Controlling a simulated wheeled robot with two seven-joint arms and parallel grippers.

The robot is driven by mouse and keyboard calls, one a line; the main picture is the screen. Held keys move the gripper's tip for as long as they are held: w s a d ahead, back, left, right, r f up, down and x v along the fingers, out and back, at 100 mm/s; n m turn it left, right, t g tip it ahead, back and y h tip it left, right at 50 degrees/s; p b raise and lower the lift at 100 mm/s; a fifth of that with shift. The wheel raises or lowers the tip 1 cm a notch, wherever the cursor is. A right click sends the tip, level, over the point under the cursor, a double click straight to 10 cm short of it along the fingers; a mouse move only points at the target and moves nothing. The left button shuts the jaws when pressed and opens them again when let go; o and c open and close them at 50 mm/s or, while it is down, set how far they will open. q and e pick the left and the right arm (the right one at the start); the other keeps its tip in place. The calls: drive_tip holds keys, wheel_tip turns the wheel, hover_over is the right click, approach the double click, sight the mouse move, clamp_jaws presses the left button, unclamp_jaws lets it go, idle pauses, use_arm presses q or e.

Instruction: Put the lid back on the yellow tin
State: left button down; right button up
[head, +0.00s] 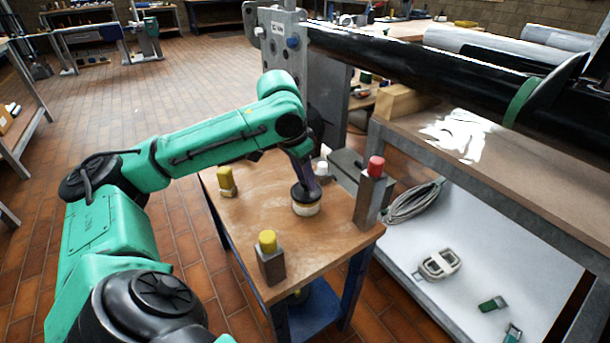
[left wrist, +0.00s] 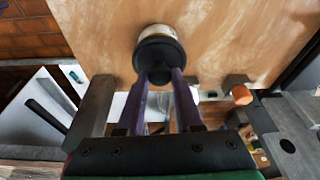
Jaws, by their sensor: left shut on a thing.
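The tin (head: 306,210) is a short, pale cream-yellow cylinder standing on the small wooden-topped table (head: 235,205). A round black lid (head: 304,192) is right over its top; the tin (left wrist: 156,31) and lid (left wrist: 160,56) also line up in the left wrist view. My left gripper (head: 306,182) reaches down from above, its purple fingers shut on the lid. In the left wrist view the fingertips (left wrist: 160,76) meet the lid's black upper part. I cannot tell whether the lid is fully seated or slightly above the rim. My right gripper is not in view.
A yellow-capped block (head: 270,258) stands at the table's front, a yellow piece (head: 226,182) at its left, and a tall red-capped post (head: 370,190) at its right. A white piece (head: 323,167) is behind the tin. A large bench (head: 500,150) borders the right.

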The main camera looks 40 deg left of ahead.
use_arm(q)
drive_tip(key=shift+p, duration=0.4)
idle(0.4)
unclamp_jaws()
idle(0.4)
wheel_tip(320, 180, up, 7)
drive_tip(key=p, duration=0.8)
drive_tip(key=shift+p, duration=0.4)
drive_tip(key=shift+c, duration=0.3)
clamp_jaws()
